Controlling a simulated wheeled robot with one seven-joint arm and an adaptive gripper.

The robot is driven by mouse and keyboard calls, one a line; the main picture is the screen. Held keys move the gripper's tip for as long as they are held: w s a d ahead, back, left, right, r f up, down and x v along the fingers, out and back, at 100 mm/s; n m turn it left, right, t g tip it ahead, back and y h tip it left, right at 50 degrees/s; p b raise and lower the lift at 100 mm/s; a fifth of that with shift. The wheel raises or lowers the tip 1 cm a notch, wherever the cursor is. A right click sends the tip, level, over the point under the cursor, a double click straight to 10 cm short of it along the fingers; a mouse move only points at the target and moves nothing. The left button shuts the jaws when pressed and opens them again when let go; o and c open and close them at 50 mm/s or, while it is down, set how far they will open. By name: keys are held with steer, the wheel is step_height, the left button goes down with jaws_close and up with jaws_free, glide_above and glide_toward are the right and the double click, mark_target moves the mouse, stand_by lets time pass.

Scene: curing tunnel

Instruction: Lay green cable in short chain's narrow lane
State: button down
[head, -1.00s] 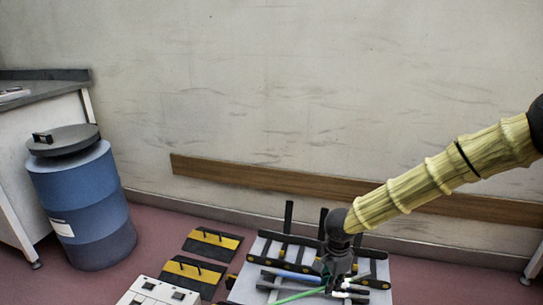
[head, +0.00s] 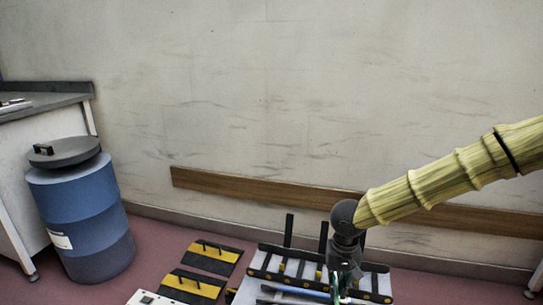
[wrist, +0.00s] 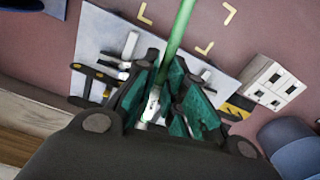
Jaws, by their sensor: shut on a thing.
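My gripper (head: 343,283) points down over the grey board at the bottom of the head view. In the wrist view its teal fingers (wrist: 168,100) are shut on the green cable (wrist: 181,32), which runs from between them to the top edge of the picture. A white end piece (wrist: 152,104) shows between the fingers. Black chain pieces (head: 270,276) with upright posts stand on the board (head: 268,252). A blue cable (head: 300,290) lies along them. I cannot tell which chain is the short one, and its narrow lane is hidden or too small to see.
Two yellow-and-black plates (head: 213,258) lie on the floor left of the board. A white box (wrist: 273,84) shows beside the board in the wrist view. A blue drum (head: 82,218) stands at left by a bench (head: 45,100). The wall is behind the board.

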steer(key=shift+s+r+n, duration=0.2)
steer(key=shift+r+n, duration=0.4)
step_height(320, 180, up, 6)
steer(key=p, duration=0.9)
steer(key=shift+s+f+p, duration=0.15)
steer(key=shift+f+p, duration=0.1)
steer(key=shift+p, duration=0.1)
step_height(320, 180, up, 6)
steer(key=p, duration=1.1)
step_height(320, 180, up, 8)
steer(key=p, duration=1.3)
glide_above(340, 301)
steer(key=shift+f, duration=0.15)
steer(key=shift+f, duration=0.1)
